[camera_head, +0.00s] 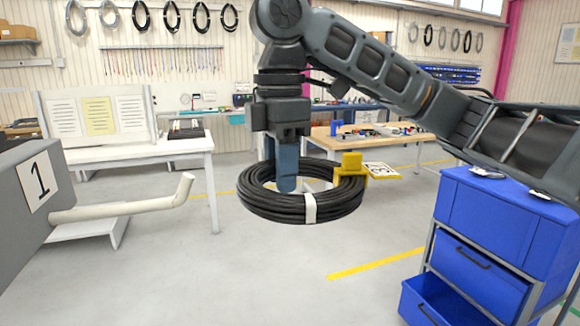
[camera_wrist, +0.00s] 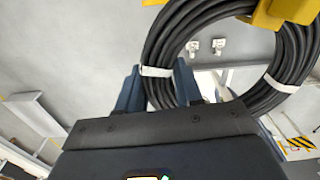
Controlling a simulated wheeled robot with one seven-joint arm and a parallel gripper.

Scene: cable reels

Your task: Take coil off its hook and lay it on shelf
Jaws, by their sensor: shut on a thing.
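The coil (camera_head: 262,207) is a black ring of cable with white bands and a yellow block (camera_head: 351,163) on its right side. It hangs in mid-air, lying nearly flat, clear of the hook. In the wrist view, the coil (camera_wrist: 154,45) passes between the two blue fingers of my gripper (camera_wrist: 157,84), near a white band. The hook (camera_head: 125,208) is a bare beige bar with an upturned end, on a grey block marked 1. I cannot tell which surface is the shelf.
A white table (camera_head: 180,147) with boards stands behind the hook. A wooden workbench (camera_head: 375,150) with small items is behind the coil. A blue drawer cabinet (camera_head: 500,225) with its lower drawer open stands at the right. The grey floor below the coil is clear.

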